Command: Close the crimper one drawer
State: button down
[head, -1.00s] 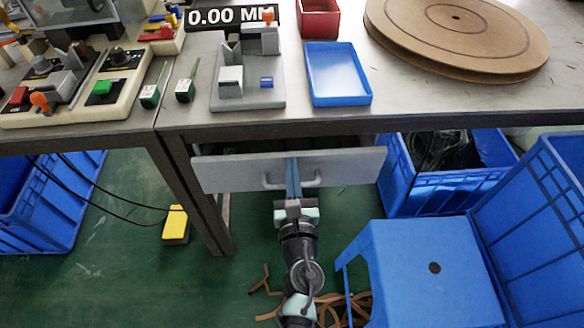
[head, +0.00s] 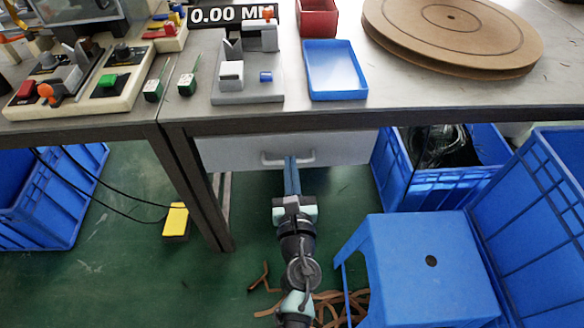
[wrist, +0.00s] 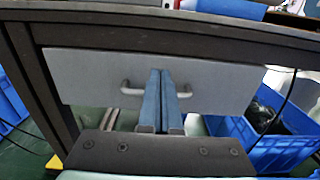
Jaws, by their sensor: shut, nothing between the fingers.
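The drawer (head: 345,150) has a light grey front and sits under the right-hand table, its top edge right below the table's front beam. No gap into the drawer shows in the head view. Its handle (head: 270,160) is a pale bar on the front. My gripper (head: 291,160) is shut and empty, with its blue fingertips at the middle of the handle, at or very near the drawer front. In the wrist view the drawer front (wrist: 90,75) lies flat beneath the beam, and my fingers (wrist: 160,95) cover the handle's middle. Whether they touch the front is hard to tell.
The table (head: 420,100) carries a blue tray (head: 335,70), a grey fixture (head: 245,95) and a round wooden disc (head: 450,35). A blue stool (head: 425,260) stands close right of my arm. Blue crates (head: 440,185) are under the table. Brown strips (head: 335,305) lie on the floor.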

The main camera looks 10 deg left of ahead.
jog(key=v, duration=0.9)
jog(key=w+d+r+m+t+h, duration=0.25)
jog(key=r+m, duration=0.45)
jog(key=r, duration=0.4)
jog(key=w+d+r+m+t+h, duration=0.1)
jog(key=d+r+m+t+h, duration=0.2)
jog(key=r+m, duration=0.65)
jog(key=w+d+r+m+t+h, duration=0.1)
jog(key=d+r+m+h, duration=0.4)
jog(key=r, duration=0.8)
jog(key=s+a+r+m+t+y+p, duration=0.1)
jog(key=s+r+m+y, duration=0.1)
jog(key=s+r+m, duration=0.35)
jog(key=s+a+r+m+t+y+p, duration=0.1)
jog(key=s+a+r+m+y, duration=0.1)
jog(key=r+m, duration=0.65)
jog(key=s+a+r+m+t+y, duration=0.15)
jog(key=s+r+m, duration=0.25)
jog(key=r, duration=0.7)
notch_tip(320, 180, up, 26)
jog(key=p, duration=2.7)
jog(key=shift+w+d, duration=0.15)
jog(key=shift+d, duration=0.15)
